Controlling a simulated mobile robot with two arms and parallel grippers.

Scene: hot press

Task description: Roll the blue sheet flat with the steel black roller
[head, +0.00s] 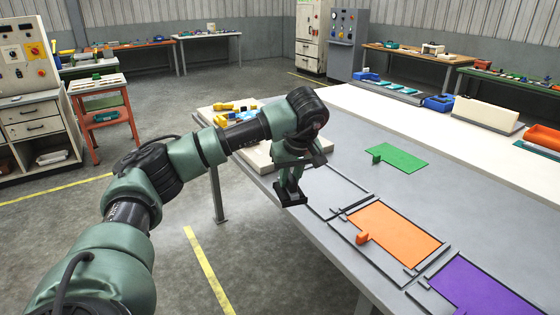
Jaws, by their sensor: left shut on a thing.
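My left gripper (290,188) reaches over the near left edge of the grey table and points down. It is shut on a small dark object (290,199), largely hidden by the fingers; I cannot tell for sure whether it is the black roller. No blue sheet shows clearly. A dark-edged frame (350,181) just right of the gripper looks bare grey inside, partly hidden by my arm. My right gripper is out of view.
An orange sheet (395,232) and a purple sheet (480,290) lie in frames at right. A green sheet (400,157) with a green block lies behind. Yellow and blue items (238,112) sit on a pale board behind my arm. A white strip runs along the far side.

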